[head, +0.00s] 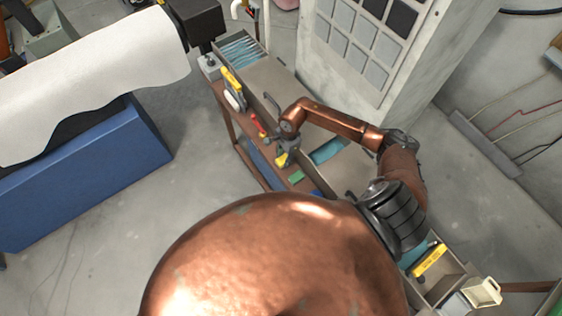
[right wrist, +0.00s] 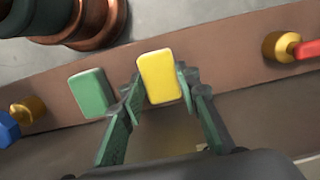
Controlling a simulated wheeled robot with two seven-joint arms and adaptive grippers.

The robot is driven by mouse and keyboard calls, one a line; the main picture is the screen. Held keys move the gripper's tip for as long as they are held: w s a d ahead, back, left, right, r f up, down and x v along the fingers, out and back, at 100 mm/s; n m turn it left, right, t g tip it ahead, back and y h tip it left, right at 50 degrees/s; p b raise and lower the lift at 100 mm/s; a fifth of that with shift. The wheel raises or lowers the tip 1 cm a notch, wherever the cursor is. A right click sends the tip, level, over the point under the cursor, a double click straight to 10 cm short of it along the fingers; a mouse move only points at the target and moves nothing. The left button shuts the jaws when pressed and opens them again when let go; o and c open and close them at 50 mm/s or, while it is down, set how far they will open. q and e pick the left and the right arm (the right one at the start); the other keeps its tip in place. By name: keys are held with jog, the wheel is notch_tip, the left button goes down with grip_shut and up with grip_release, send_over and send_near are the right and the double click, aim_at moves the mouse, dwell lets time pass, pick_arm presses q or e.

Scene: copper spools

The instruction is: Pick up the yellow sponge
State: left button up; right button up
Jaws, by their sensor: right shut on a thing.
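The yellow sponge (right wrist: 159,76) is a small rounded block between the fingertips of my right gripper (right wrist: 158,88) in the right wrist view. The two green-grey fingers are shut on its sides. In the head view the sponge (head: 281,160) shows as a small yellow patch at the tip of my right gripper (head: 284,155), over the narrow brown bench. I cannot tell whether it touches the bench or is just above it. My left gripper is not in view.
A green sponge (right wrist: 91,93) lies close to the left of the fingers. A red-handled tool (right wrist: 307,49) lies at the right, a blue-handled one (right wrist: 8,130) at the left. A grey panelled cabinet (head: 350,50) stands behind the brown bench (head: 231,116). A blue block (head: 90,165) stands left.

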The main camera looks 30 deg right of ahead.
jog(key=shift+r, duration=0.1)
jog(key=shift+c, duration=0.4)
jog(key=shift+r, duration=0.5)
jog(key=s+a+r+b, duration=0.5)
jog(key=s+a+r, duration=0.1)
jog(key=s+r, duration=0.65)
jog(key=w+f+n+g+h+b, duration=0.1)
jog(key=w+n+b, duration=0.9)
jog(key=n, duration=0.7)
jog(key=shift+w+a+f, duration=0.25)
jog(key=shift+f, duration=0.1)
jog(key=shift+a, duration=0.1)
